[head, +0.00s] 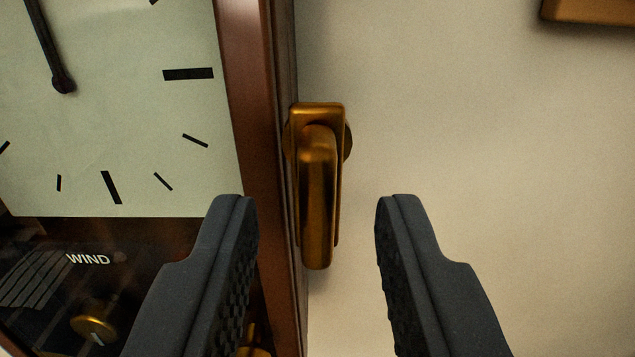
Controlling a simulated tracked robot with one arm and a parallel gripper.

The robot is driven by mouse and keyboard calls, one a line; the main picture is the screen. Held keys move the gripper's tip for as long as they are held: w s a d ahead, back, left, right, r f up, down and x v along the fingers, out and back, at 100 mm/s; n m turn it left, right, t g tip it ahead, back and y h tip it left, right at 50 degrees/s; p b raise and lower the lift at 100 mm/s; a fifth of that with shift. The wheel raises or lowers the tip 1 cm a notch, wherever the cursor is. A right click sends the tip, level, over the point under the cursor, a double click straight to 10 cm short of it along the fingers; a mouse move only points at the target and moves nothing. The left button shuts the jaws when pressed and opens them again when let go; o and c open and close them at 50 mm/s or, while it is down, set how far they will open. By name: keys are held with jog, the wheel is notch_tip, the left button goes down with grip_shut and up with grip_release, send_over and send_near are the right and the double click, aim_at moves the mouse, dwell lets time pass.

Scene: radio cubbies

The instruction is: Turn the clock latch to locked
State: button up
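The clock latch (318,190) is a brass lever on a brass plate at the right side of the clock's brown wooden case (262,130). Its handle hangs straight down. My gripper (317,215) is open, with one dark finger to the left of the handle and one to the right. Both fingers appear apart from the handle, with a gap on each side. How far the fingertips are from it in depth I cannot tell. No lock marking shows on the latch.
The pale clock face (120,110) with a black hand fills the upper left. Below it is a dark panel marked WIND (88,259) with a brass knob (94,328). A brown wooden piece (590,10) shows at the top right. The pale wall right of the latch is bare.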

jog(key=shift+w, duration=0.25)
grip_shut()
jog(key=shift+m, duration=0.3)
jog(key=m, duration=0.1)
jog(key=m+b, duration=0.1)
jog(key=m, duration=0.1)
jog(key=shift+a+m, duration=0.25)
jog(key=shift+m, duration=0.05)
jog(key=m+b, duration=0.1)
jog(key=m, duration=0.2)
jog(key=m+b, duration=0.2)
jog(key=m, duration=0.1)
jog(key=m+b, duration=0.1)
jog(key=m, duration=0.2)
jog(key=shift+a+r+m, duration=0.4)
jog(key=shift+r+m+b, duration=0.15)
jog(key=shift+m+b, duration=0.7)
jog(key=shift+m, duration=1.05)
